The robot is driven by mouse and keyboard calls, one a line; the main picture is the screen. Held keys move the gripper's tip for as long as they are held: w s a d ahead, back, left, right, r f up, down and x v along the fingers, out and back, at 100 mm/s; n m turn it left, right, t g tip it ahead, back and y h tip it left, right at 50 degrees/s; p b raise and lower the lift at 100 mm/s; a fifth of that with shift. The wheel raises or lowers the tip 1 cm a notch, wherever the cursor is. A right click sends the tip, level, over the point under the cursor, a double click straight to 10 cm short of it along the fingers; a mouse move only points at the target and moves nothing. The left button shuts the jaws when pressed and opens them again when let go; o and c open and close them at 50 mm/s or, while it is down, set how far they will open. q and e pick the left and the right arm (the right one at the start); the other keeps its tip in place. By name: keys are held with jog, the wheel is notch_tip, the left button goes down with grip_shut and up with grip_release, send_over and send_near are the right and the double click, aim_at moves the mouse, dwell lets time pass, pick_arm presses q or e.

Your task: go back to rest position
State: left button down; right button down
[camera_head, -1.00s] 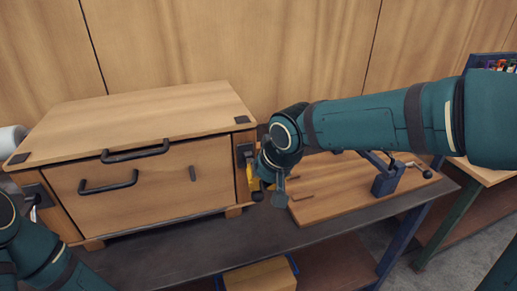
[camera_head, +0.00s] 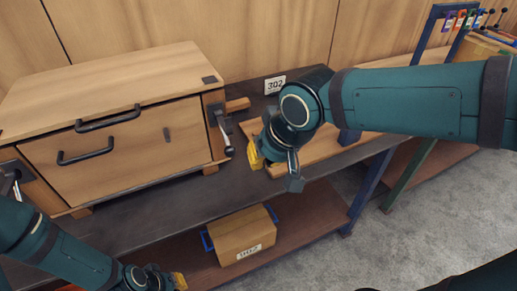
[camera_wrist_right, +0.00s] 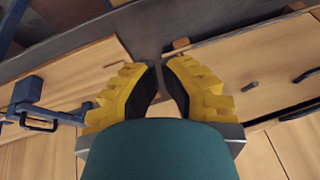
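My right gripper (camera_head: 258,155), with yellow fingers, hangs in front of the bench just right of the wooden chest (camera_head: 110,145). It appears apart from the chest's right-side lever (camera_head: 225,135). In the right wrist view its two fingers (camera_wrist_right: 160,68) converge with a narrow gap and nothing between them. My left gripper (camera_head: 168,280) is at the bottom edge, low in front of the bench, and only partly in view; its fingers are mostly hidden. The chest's lid and drawer look shut.
The dark bench top (camera_head: 130,212) carries the chest and a wooden board (camera_head: 310,148), partly behind my right arm. A labelled wooden box (camera_head: 242,235) sits on the lower shelf (camera_head: 300,225). A tool rack (camera_head: 475,20) stands at the right.

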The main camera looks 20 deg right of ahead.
jog(key=shift+s, duration=0.1)
dwell(0.4)
jog(key=w+a+f+g+y, duration=0.1)
jog(key=w+a+f, duration=0.1)
jog(key=f, duration=0.4)
jog(key=w+a+f, duration=0.1)
jog(key=a+f, duration=0.1)
jog(key=f, duration=0.3)
jog(key=s+a+f+g, duration=0.1)
jog(key=s+f, duration=0.2)
jog(key=f, duration=0.9)
jog(key=s+a+f+g+y, duration=0.1)
jog(key=s+a+f, duration=0.1)
jog(key=f, duration=1.1)
jog(key=shift+s+a+m, duration=0.25)
jog(key=shift+s+m, duration=0.15)
jog(key=shift+s, duration=0.5)
